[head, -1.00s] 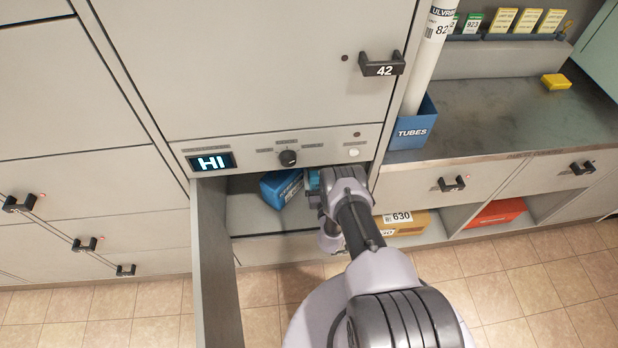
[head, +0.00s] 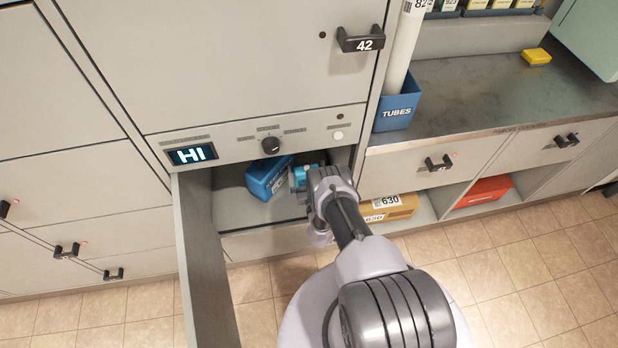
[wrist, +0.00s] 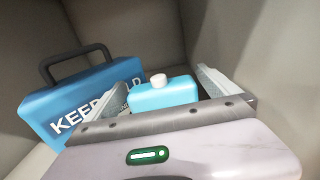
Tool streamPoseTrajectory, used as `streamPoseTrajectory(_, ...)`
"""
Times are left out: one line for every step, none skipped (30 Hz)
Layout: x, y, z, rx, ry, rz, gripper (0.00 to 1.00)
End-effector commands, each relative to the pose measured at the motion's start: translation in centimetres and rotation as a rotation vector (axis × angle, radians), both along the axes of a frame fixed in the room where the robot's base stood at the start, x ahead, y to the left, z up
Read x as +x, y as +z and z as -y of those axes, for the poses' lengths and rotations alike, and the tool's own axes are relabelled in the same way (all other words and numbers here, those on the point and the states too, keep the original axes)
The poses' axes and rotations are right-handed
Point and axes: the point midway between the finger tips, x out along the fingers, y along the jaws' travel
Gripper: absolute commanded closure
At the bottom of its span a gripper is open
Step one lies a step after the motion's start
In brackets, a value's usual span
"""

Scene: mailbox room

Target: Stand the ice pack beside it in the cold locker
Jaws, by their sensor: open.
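The ice pack (wrist: 165,96) is a light-blue block with a white cap, standing upright on the locker floor. It also shows in the head view (head: 299,175), partly behind my wrist. My gripper (wrist: 163,88) is open, with one finger at each side of the pack; its lower part is hidden by the gripper body. A blue KEEP COLD box (wrist: 82,100) with a dark handle stands to the left of the pack; it also shows in the head view (head: 267,178). The cold locker (head: 228,200) is the open compartment below the HI display.
The locker's open door (head: 207,270) stands out to the left of my arm. Grey locker walls (wrist: 245,40) close in around the gripper. A dial panel (head: 270,146) lies just above the opening. To the right are a counter (head: 470,90) and a blue TUBES bin (head: 397,110).

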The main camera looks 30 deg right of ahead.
Motion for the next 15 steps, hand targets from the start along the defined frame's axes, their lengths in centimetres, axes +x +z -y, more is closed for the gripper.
streamPoseTrajectory(-0.9, 0.2, -0.3, 0.002, 0.001, -0.005, 0.0)
streamPoseTrajectory(-1.5, 0.3, -0.5, 0.003, 0.001, -0.005, 0.0)
streamPoseTrajectory(-2.4, 0.4, -0.7, 0.003, 0.0, -0.006, 0.0)
streamPoseTrajectory(-3.1, 0.4, -0.9, 0.003, 0.001, -0.006, 0.0)
streamPoseTrajectory(-3.9, 0.4, -1.1, 0.002, 0.0, -0.008, 0.0)
streamPoseTrajectory(-4.8, 0.4, -1.4, 0.004, 0.001, -0.006, 0.0)
streamPoseTrajectory(-5.5, 0.1, -1.6, 0.003, 0.001, -0.005, 0.0)
streamPoseTrajectory(-6.2, 0.0, -1.8, 0.003, 0.0, -0.005, 0.0)
streamPoseTrajectory(-7.1, -0.1, -2.1, 0.003, 0.0, -0.006, 0.0)
streamPoseTrajectory(-7.8, -0.2, -2.3, 0.003, 0.001, -0.005, 0.0)
streamPoseTrajectory(-8.4, -0.2, -2.4, 0.004, 0.001, -0.005, 0.0)
streamPoseTrajectory(-9.1, -0.2, -2.6, 0.005, 0.0, -0.005, 0.0)
streamPoseTrajectory(-9.6, -0.3, -2.8, 0.002, 0.001, -0.005, 0.0)
streamPoseTrajectory(-10.0, -0.2, -2.9, 0.002, 0.001, -0.004, 0.0)
streamPoseTrajectory(-10.5, -0.2, -3.1, 0.002, 0.001, -0.004, 0.0)
